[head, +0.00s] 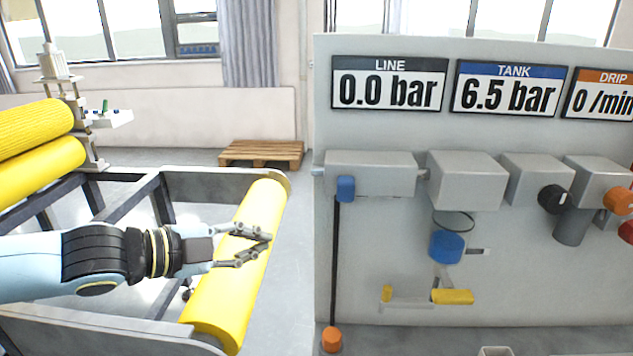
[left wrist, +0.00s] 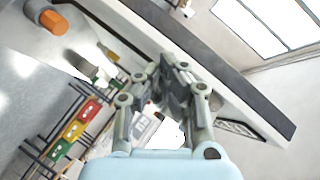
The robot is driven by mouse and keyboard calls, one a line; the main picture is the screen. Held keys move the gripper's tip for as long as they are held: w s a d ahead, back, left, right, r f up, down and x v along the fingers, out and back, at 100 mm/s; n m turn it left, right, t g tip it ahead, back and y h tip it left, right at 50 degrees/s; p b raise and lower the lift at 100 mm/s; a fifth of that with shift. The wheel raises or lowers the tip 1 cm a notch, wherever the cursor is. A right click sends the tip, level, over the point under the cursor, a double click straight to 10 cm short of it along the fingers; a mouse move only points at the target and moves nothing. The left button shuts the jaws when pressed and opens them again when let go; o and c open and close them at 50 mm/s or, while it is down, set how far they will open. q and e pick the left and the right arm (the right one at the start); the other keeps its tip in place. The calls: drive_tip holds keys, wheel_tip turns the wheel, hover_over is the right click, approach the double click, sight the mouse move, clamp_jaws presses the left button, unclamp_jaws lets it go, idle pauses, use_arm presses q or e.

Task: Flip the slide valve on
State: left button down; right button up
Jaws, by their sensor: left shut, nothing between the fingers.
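A grey panel (head: 570,260) stands on the right in the head view. A long grey block (head: 370,174) is mounted on its left part, with a small blue piece (head: 346,189) at its lower left. I cannot tell for sure which fitting is the slide valve. A dark tube runs down from the blue piece to an orange fitting (head: 332,339). My left gripper (head: 268,239) is shut and empty, left of the panel and in front of a yellow roller (head: 225,300). Its fingers also show in the left wrist view (left wrist: 174,82). My right gripper is not in view.
Signs read LINE 0.0 bar (head: 388,85), TANK 6.5 bar (head: 508,88) and DRIP 0 /min. A wooden pallet (head: 262,152) lies behind.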

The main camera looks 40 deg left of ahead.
use_arm(q)
drive_tip(key=s+a+r+m+g+h, duration=0.1)
drive_tip(key=r+m+g+h, duration=0.1)
drive_tip(key=r+m+h, duration=0.3)
drive_tip(key=s+a+r+m+g+h, duration=0.2)
drive_tip(key=r+m+h, duration=0.4)
drive_tip(key=m, duration=0.3)
drive_tip(key=shift+m+h, duration=0.3)
drive_tip(key=shift+m, duration=0.1)
drive_tip(key=shift+d+r, duration=0.1)
drive_tip(key=b, duration=1.4)
approach(346, 189)
drive_tip(key=w+a+x, duration=0.1)
drive_tip(key=x, duration=0.5)
drive_tip(key=shift+d, duration=0.2)
drive_tip(key=shift+p, duration=0.3)
